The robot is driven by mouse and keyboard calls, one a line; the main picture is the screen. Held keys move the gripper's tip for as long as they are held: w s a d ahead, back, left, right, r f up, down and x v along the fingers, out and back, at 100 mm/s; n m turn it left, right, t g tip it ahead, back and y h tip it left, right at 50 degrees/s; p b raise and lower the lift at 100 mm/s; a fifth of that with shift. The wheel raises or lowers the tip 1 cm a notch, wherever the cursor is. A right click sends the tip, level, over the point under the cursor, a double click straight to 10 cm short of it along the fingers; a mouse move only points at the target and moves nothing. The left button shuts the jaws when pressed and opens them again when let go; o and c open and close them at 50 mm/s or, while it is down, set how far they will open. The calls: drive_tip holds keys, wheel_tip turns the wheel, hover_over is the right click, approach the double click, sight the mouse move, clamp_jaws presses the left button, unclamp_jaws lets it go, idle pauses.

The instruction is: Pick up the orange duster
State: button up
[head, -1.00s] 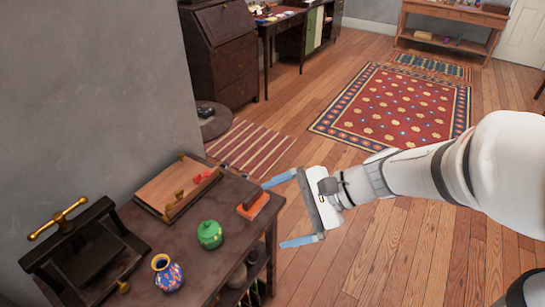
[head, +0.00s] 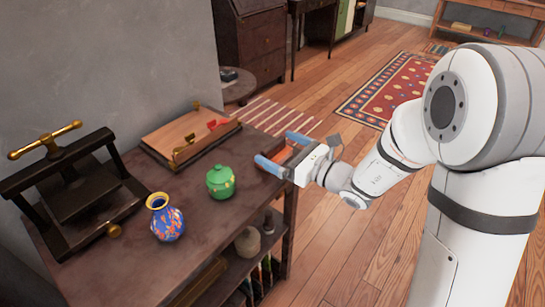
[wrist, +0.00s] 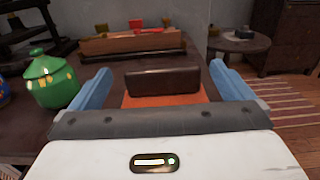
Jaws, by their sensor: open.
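The orange duster (wrist: 162,82) has a dark brown block handle on an orange base and lies on the dark wooden table (head: 120,242). In the head view, a bit of the duster's orange (head: 291,154) shows between the fingers, the rest hidden by my gripper. My gripper (head: 283,151) is open at the table's right edge, with one blue finger on each side of the duster. In the wrist view the duster sits centred between the fingers, with a gap on both sides. The near part of its base is hidden by the gripper body.
A green lidded pot (head: 221,182) stands left of my gripper, with a blue patterned vase (head: 165,218) beyond it. A wooden tray-like board (head: 185,136) lies behind the duster. A dark press (head: 75,185) stands at the left. Shelves with items are below the tabletop.

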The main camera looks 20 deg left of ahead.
sight(277, 147)
drive_tip(key=x, duration=0.4)
drive_tip(key=shift+w+a+f+b, duration=0.1)
drive_tip(key=shift+w+a+b, duration=0.1)
drive_tip(key=shift+b, duration=0.2)
drive_tip(key=shift+d, duration=0.1)
drive_tip(key=shift+c, duration=0.2)
drive_tip(key=c, duration=1)
wheel_tip(277, 147, up, 10)
drive_tip(key=p, duration=0.3)
